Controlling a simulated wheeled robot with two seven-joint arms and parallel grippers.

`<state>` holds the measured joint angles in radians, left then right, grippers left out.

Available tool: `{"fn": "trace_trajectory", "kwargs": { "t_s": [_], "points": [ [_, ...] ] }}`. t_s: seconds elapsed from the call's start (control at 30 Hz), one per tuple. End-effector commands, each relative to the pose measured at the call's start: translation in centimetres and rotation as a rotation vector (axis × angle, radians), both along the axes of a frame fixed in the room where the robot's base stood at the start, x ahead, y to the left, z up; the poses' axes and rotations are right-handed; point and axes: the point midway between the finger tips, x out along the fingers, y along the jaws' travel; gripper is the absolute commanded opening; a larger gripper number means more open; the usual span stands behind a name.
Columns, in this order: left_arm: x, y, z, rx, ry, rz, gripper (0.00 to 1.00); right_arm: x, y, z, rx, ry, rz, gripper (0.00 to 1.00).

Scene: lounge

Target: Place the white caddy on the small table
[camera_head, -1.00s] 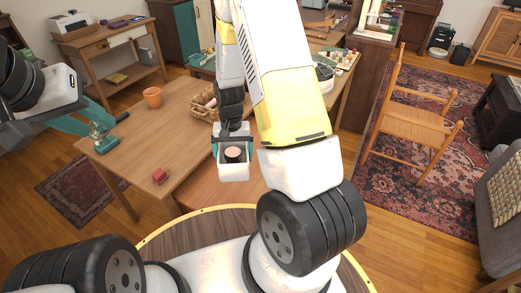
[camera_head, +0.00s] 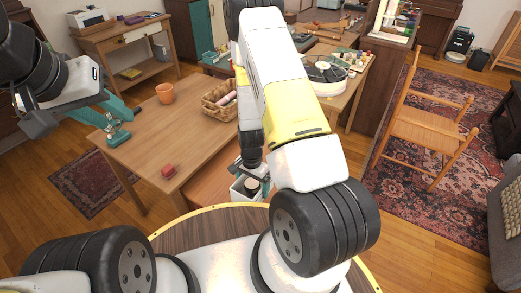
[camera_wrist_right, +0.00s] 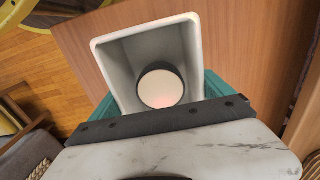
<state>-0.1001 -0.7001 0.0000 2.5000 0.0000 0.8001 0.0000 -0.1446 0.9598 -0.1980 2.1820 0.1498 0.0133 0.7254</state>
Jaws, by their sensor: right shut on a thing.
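The white caddy (camera_head: 237,193) is an open box held low in front of me, partly hidden by my right arm. A dark round can with a pale top (camera_wrist_right: 161,87) sits inside it. My right gripper (camera_head: 254,172) is shut on the caddy. In the right wrist view the caddy (camera_wrist_right: 112,72) is held over a plain brown wooden surface (camera_wrist_right: 245,45). The low small table (camera_head: 207,183) lies beside and below the caddy; whether they touch is unclear. My left gripper (camera_head: 36,122) is at the far left, apart from the caddy; its jaw gap is unclear.
A wooden chair (camera_head: 424,130) stands on the rug at right. Open floor lies between.

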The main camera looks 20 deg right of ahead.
Motion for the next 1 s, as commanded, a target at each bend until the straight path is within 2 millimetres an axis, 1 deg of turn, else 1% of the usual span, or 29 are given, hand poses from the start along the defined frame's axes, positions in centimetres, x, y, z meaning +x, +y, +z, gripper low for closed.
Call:
{"fn": "trace_trajectory", "kwargs": {
  "t_s": [0.03, 0.3, 0.4, 0.5, 0.6, 0.73, 0.9, 1.0],
  "points": [
    [0.0, 0.0, 0.0, 0.000, 0.000, 0.000, 0.36, 1.0, -1.1, -0.1, -0.001, -0.003, -0.005, 0.41],
    [0.0, 0.0, 0.0, 0.000, 0.000, 0.000, 0.36, 5.6, -6.2, -0.8, -0.001, -0.003, -0.002, 0.41],
    [0.0, 0.0, 0.0, 0.000, 0.000, 0.000, 0.36, 7.2, -7.9, -1.0, -0.001, -0.002, -0.002, 0.41],
    [0.0, 0.0, 0.0, 0.000, 0.000, 0.000, 0.36, 8.3, -9.1, -1.1, 0.000, -0.001, 0.000, 0.41],
    [0.0, 0.0, 0.0, 0.000, 0.000, 0.000, 0.36, 9.0, -9.7, -1.2, 0.000, -0.001, 0.002, 0.41],
    [0.0, 0.0, 0.0, 0.000, 0.000, 0.000, 0.36, 9.1, -9.9, -1.6, 0.000, 0.001, 0.003, 0.41],
    [0.0, 0.0, 0.0, 0.000, 0.000, 0.000, 0.36, 9.0, -9.9, -3.9, 0.000, 0.004, 0.002, 0.41],
    [0.0, 0.0, 0.0, 0.000, 0.000, 0.000, 0.36, 9.1, -9.9, -4.8, 0.000, 0.001, 0.002, 0.41]
  ]
}}
